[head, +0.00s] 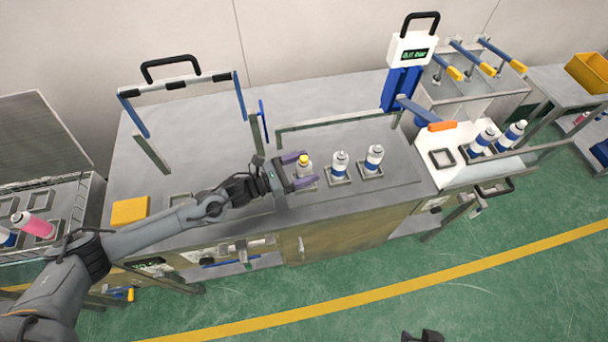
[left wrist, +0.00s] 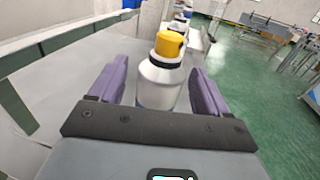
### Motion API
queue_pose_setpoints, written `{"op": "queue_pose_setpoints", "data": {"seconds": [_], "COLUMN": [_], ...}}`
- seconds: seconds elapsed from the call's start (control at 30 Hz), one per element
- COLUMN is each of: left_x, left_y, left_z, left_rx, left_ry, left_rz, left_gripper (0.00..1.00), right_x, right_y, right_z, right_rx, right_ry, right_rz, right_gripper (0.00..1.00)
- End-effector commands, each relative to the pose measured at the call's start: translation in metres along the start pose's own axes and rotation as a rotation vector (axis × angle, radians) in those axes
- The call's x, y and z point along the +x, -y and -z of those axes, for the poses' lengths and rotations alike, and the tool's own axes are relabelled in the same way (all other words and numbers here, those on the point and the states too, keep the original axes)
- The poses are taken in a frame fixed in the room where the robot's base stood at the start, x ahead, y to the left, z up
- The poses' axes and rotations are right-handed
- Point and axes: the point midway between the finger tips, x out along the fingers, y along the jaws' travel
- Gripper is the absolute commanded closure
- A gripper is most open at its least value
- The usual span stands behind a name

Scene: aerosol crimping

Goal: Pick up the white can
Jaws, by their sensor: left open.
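The white can (head: 304,173) with a yellow cap stands on the bench, at the left end of a row of three cans. In the left wrist view the can (left wrist: 160,84) stands upright between my purple fingers, with a gap visible on both sides. My left gripper (head: 298,171) is open around it. The can's lower part is hidden by the gripper's dark crossbar in the left wrist view. My right gripper does not show clearly.
Two white and blue cans (head: 339,168) (head: 374,162) stand in square holders just to the right. A yellow block (head: 130,210) lies at the bench's left. A blue stand with a display (head: 411,50) rises at the back right. The bench behind the cans is mostly clear.

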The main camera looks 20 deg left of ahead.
Motion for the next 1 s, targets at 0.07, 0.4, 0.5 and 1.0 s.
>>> {"op": "queue_pose_setpoints", "data": {"seconds": [0.07,0.4,0.5,1.0], "left_x": [0.010,0.020,0.019,0.019], "left_y": [0.000,0.000,0.000,0.000], "left_z": [-0.001,0.000,0.000,-0.001], "left_rx": [0.001,0.001,0.001,0.001], "left_ry": [0.002,0.000,0.000,0.001], "left_rz": [0.000,0.000,0.000,0.000], "left_gripper": [0.23,0.23,0.31,0.83], "right_x": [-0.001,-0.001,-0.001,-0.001], "right_y": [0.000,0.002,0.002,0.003], "right_z": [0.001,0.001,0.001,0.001], "right_rx": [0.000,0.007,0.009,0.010], "right_ry": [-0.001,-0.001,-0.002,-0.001], "right_rz": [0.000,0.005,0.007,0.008], "right_gripper": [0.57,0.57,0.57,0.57]}}
